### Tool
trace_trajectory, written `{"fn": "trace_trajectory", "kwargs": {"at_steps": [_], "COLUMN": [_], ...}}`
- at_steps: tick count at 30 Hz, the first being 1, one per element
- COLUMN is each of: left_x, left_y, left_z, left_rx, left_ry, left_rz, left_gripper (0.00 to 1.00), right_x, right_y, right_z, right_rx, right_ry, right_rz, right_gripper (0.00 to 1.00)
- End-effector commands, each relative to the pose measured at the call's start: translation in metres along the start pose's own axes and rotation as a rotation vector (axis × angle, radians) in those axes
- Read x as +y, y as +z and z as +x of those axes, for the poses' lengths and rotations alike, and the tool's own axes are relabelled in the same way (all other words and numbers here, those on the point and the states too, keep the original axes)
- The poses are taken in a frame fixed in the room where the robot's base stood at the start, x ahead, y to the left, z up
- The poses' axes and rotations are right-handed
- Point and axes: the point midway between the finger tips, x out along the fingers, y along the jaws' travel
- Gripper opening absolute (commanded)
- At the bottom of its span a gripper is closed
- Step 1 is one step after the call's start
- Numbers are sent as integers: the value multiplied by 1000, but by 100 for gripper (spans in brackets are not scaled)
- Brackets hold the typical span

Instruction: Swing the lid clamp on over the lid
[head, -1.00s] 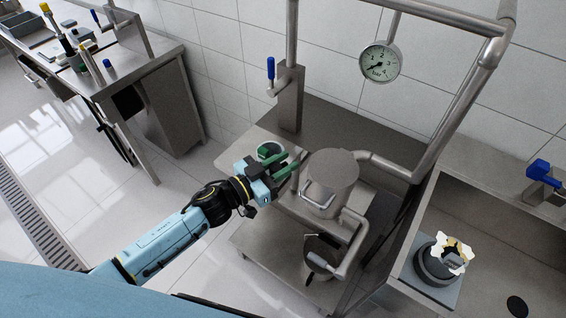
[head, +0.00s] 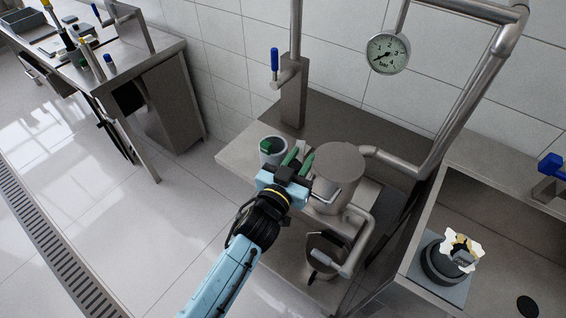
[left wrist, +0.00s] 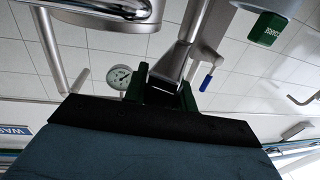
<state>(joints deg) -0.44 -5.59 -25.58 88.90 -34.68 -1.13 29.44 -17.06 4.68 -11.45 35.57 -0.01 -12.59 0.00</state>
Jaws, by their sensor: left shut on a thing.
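The separator's round steel lid (head: 340,160) tops the steel bowl housing on the bench at the centre of the head view. My left gripper (head: 299,158) is at the lid's left side, its green fingers pointing up and away. In the left wrist view its two green fingers (left wrist: 162,88) close around a grey metal piece (left wrist: 164,80), which I take to be the lid clamp. In the head view the gripper hides most of the clamp, so I cannot tell how far it lies over the lid. My right gripper is not in view.
A pale cup with a green part (head: 272,148) stands close behind my left gripper. A post with a blue-handled valve (head: 275,65), a pressure gauge (head: 388,52) and steel pipes surround the separator. A dark round part (head: 445,262) sits on the right-hand bench.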

Motion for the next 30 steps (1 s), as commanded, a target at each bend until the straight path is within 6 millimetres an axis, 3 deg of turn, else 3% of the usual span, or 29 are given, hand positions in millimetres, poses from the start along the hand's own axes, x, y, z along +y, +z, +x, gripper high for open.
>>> {"fn": "trace_trajectory", "kwargs": {"at_steps": [6, 23, 24, 28, 30], "left_x": [8, 9, 9, 9, 8], "left_y": [2, 0, 0, 0, 0], "left_z": [2, 3, 3, 3, 3], "left_rx": [0, 0, 0, 1, 1], "left_ry": [-55, -76, -76, -77, -77], "left_rz": [-4, 0, 0, 0, 0], "left_gripper": [0, 0, 32, 49, 49], "right_x": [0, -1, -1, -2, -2], "right_y": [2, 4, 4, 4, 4], "right_z": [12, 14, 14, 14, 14], "right_rx": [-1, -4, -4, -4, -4], "right_ry": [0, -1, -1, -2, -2], "right_rz": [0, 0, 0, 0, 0], "right_gripper": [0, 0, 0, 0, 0]}}
